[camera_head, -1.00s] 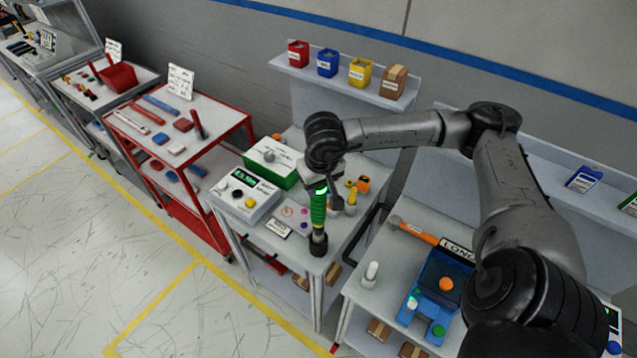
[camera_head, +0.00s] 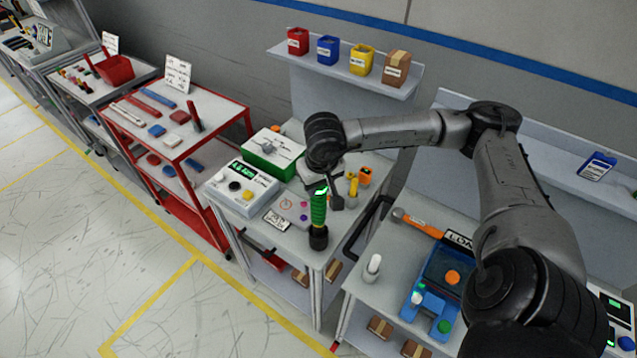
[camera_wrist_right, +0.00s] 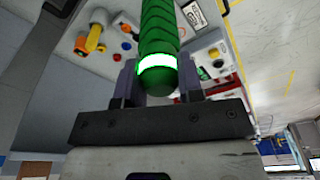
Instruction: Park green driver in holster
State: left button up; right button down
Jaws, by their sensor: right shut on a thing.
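The green driver (camera_head: 318,208) stands roughly upright above the front corner of the middle bench, its ribbed green handle and bright ring showing. My right gripper (camera_head: 321,187) is shut on its upper end; the handle (camera_wrist_right: 158,35) also shows between the fingers in the right wrist view. A dark round cup (camera_head: 318,239), which looks like the holster, is directly below the handle. I cannot tell whether the driver's tip is inside it or just in front of it. My left gripper is not in view.
Left of the driver on the bench are a grey box with a display (camera_head: 241,189), a green box (camera_head: 275,155) and a small panel with buttons. Yellow and orange parts (camera_head: 354,185) stand behind it. A black rail (camera_head: 368,228) edges the bench on the right.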

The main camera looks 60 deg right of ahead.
dwell(0.8)
jog(key=shift+b, duration=0.3)
jog(key=shift+f+b, duration=0.55)
jog(key=shift+b, duration=0.05)
dwell(0.5)
jog(key=c, duration=1)
grip_release()
jog(key=o, duration=0.3)
jog(key=r, duration=0.4)
jog(key=s+r, duration=0.1)
jog(key=r, duration=0.4)
jog(key=a+r+p, duration=0.1)
jog(key=r, duration=0.3)
jog(key=shift+s+a+r, duration=0.1)
jog(key=shift+s+r, duration=0.2)
jog(key=shift+r, duration=0.05)
